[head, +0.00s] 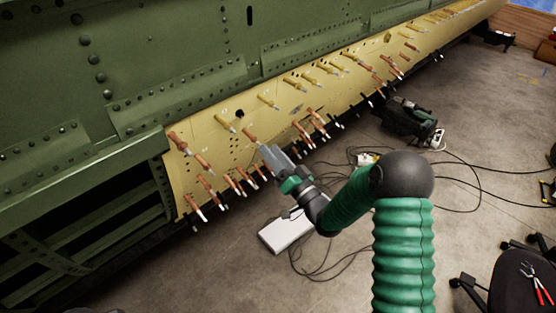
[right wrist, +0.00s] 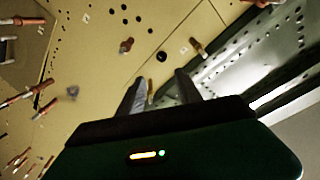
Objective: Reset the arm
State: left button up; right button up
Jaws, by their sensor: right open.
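My right arm comes in from the lower right in the head view, with a green ribbed sleeve and a dark round joint. My right gripper (head: 268,152) is at the yellow skin panel (head: 219,150), among the copper and brass pins. In the right wrist view its two dark fingers (right wrist: 158,88) stand apart with nothing between them. I cannot tell whether the fingers touch the panel. My left gripper is not in view.
Green riveted fuselage (head: 200,55) fills the upper left. Many pins (head: 317,122) stick out along the panel. A white box (head: 285,232), cables and a dark green machine (head: 405,118) lie on the floor. A chair with red pliers (head: 537,285) stands at lower right.

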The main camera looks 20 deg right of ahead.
jog(key=shift+v, duration=1.45)
